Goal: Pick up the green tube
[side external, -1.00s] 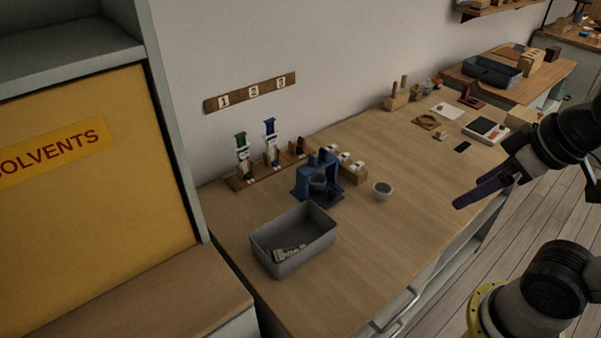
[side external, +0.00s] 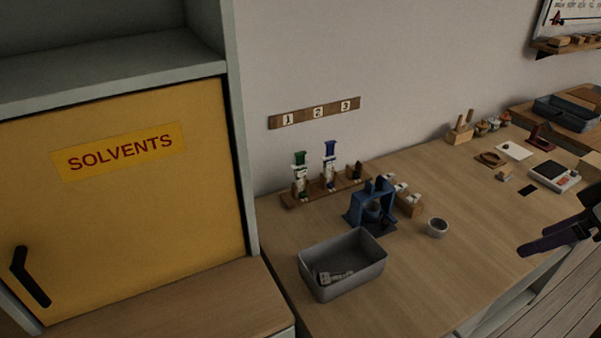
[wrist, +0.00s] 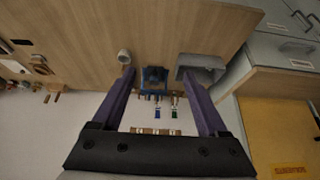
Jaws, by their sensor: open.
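The green tube (side external: 300,173) stands upright in the left slot of a wooden rack (side external: 320,190) near the wall, below the number 1 label. It has a green cap and a white label. A blue-capped tube (side external: 330,165) stands to its right in the same rack. In the wrist view the green tube (wrist: 174,107) shows small and upside down between the finger lines. My gripper (side external: 522,248) is at the right edge in the side view, far from the rack. In the wrist view its two purple fingers (wrist: 165,76) are apart with nothing between them.
A grey bin (side external: 342,265) with pale pieces in it stands in front of the rack. A blue stand (side external: 370,207) and a small grey cup (side external: 437,228) are to its right. A yellow solvents cabinet (side external: 130,200) is at left. The table's front right is clear.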

